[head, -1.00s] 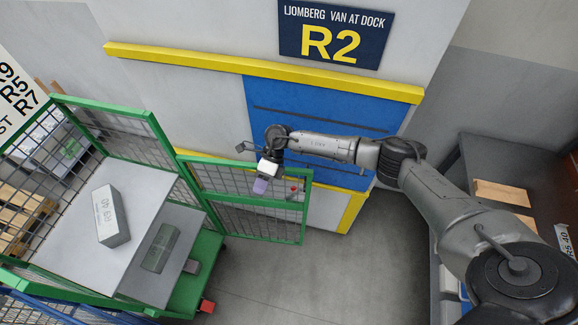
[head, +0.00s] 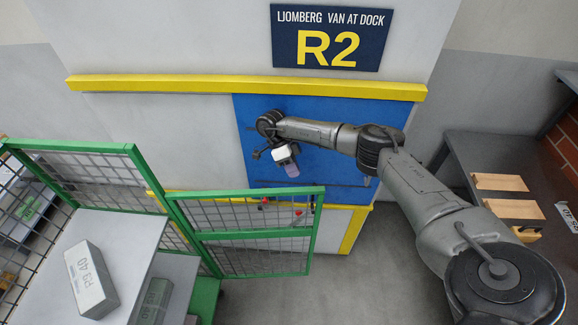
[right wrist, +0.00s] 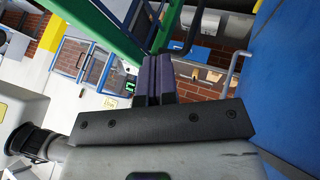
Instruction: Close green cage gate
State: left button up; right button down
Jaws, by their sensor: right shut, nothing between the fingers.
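The green cage gate (head: 255,233) is a green-framed mesh panel. It stands open, swung out to the right from the green cage (head: 70,146) at the left of the head view. My right gripper (head: 291,170), with purple fingers, is just above the gate's top bar in the picture, near its free right end. Its fingers are shut with nothing between them; they also show in the right wrist view (right wrist: 160,78). A green bar (right wrist: 112,30) passes close behind the fingertips there; I cannot tell whether they touch. My left gripper is not in view.
The cage holds a grey shelf (head: 115,235) with a grey block (head: 91,280) on it. A blue panel (head: 330,115) and a yellow rail (head: 180,84) are on the wall behind. A dark table (head: 470,150) stands at the right. Bare floor lies right of the gate.

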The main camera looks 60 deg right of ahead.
jog(key=p+x, duration=0.1)
jog(key=x, duration=0.5)
jog(key=shift+s+a+p, duration=0.1)
jog(key=shift+p, duration=0.2)
